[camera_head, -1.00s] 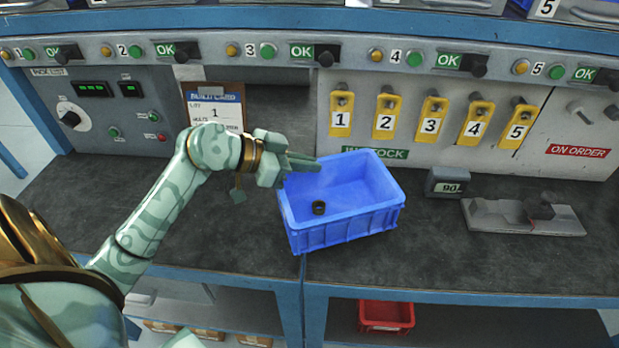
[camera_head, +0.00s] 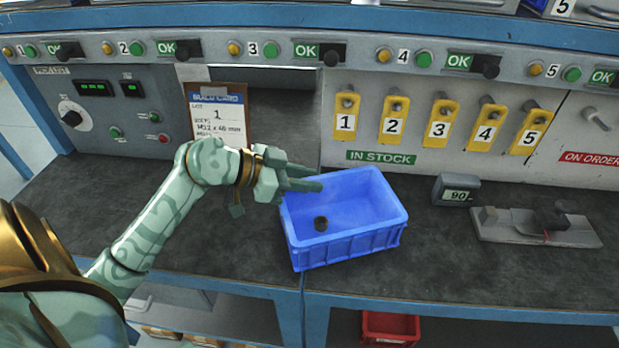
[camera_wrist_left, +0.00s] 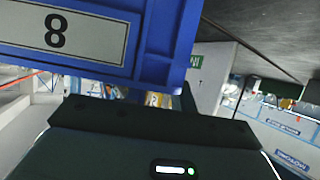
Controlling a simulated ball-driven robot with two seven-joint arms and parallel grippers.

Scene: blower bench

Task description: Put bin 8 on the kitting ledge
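My left gripper (camera_head: 320,180) is at the bin's back left rim. Its two fingers show apart, one over the inside of the bin and one behind the rim, with no clear grip. My right gripper is out of view. No ledge is marked by name.
A grey display reading 90 (camera_head: 456,190) and a metal fixture (camera_head: 530,228) stand right of the bin. The build card (camera_head: 217,115) and yellow numbered tags (camera_head: 394,121) are on the panel behind. A red bin (camera_head: 390,328) is below. Bare bench lies front right.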

